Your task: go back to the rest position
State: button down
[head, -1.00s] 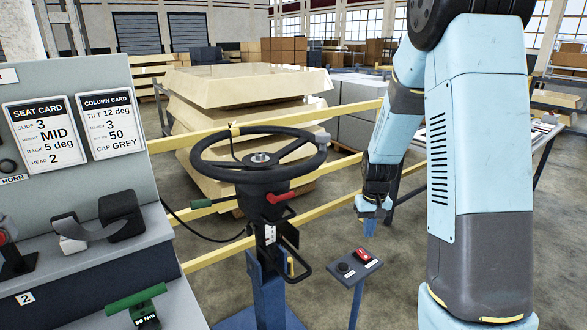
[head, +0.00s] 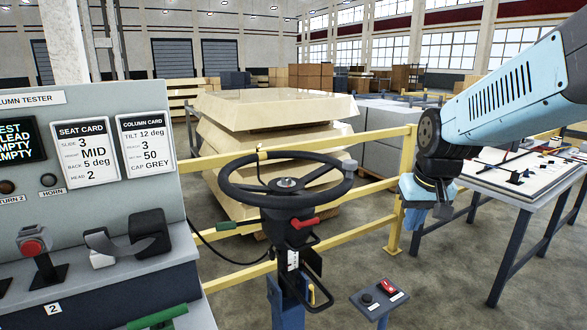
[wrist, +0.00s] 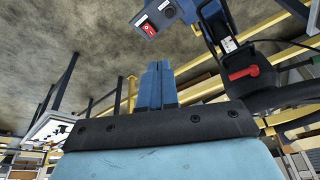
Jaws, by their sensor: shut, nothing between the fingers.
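My gripper (head: 413,216) hangs at the end of my arm in the right half of the head view, in free air to the right of the steering wheel. In the wrist view my gripper's blue fingers (wrist: 156,68) are together with nothing between them. The steering wheel (head: 345,190) stands on its column left of my gripper, apart from it. The column's red lever (head: 305,223) also shows in the wrist view (wrist: 243,73).
A switch box (head: 379,298) on a post stands in front, below my gripper. A yellow railing (head: 385,135) runs behind the wheel. A white-topped table (head: 535,180) stands at right. A grey test console (head: 95,220) fills the left. Stacked cream crates (head: 275,108) stand behind the railing.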

jog(key=s+a+r+t, duration=0.1)
jog(key=s+r, duration=0.4)
jog(key=s, duration=0.6)
jog(key=shift+s+a+r+t, duration=0.2)
jog(key=shift+t, duration=0.3)
